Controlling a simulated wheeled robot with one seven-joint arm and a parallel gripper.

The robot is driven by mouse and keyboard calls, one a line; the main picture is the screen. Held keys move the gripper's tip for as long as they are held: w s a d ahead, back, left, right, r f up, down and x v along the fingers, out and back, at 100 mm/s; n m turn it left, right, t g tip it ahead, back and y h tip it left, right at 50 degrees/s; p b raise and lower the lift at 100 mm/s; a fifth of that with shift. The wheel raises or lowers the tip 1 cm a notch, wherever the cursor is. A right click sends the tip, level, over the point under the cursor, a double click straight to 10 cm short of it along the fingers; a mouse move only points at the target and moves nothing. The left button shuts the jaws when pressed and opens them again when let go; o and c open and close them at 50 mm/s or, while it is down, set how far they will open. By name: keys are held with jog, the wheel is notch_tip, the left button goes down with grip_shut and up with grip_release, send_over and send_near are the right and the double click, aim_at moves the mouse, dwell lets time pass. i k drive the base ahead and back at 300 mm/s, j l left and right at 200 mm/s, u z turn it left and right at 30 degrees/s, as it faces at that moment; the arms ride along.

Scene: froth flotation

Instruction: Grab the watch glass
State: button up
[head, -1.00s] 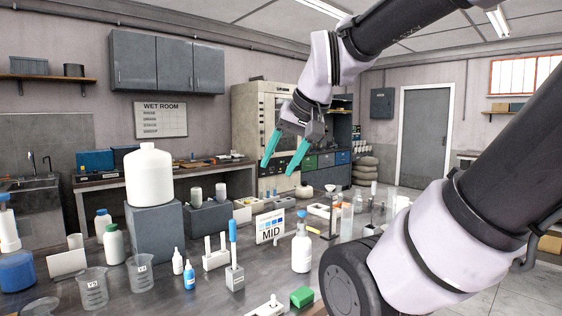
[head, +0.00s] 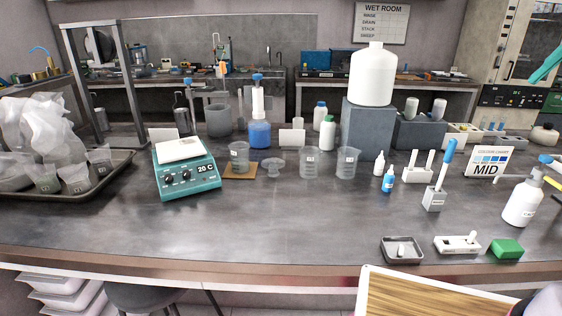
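A small, clear, shallow glass dish (head: 272,164), which looks like the watch glass, sits on the dark bench in the head view. It is right of a brown pad holding a beaker (head: 239,157) and left of two clear beakers. Nothing touches it that I can see. Of my gripper, only one teal finger (head: 546,64) shows at the right edge, high and far from the dish. The rest is outside the picture, so its opening is hidden.
A teal hotplate (head: 186,177) reading 20 C stands left of the dish. Behind are a blue bottle (head: 260,133) and a blank white card (head: 291,139). Two beakers (head: 310,162) (head: 347,162) stand close on the right. The bench in front is clear.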

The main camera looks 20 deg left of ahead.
aim_at(272, 163)
jog(key=k+j, duration=0.15)
jog(key=j, duration=0.55)
jog(key=k+j+u, duration=0.1)
jog(key=j, duration=0.6)
jog(key=k+j, duration=0.1)
jog(key=j, duration=0.65)
jog(key=k+j+u, duration=0.15)
jog(key=j, duration=0.55)
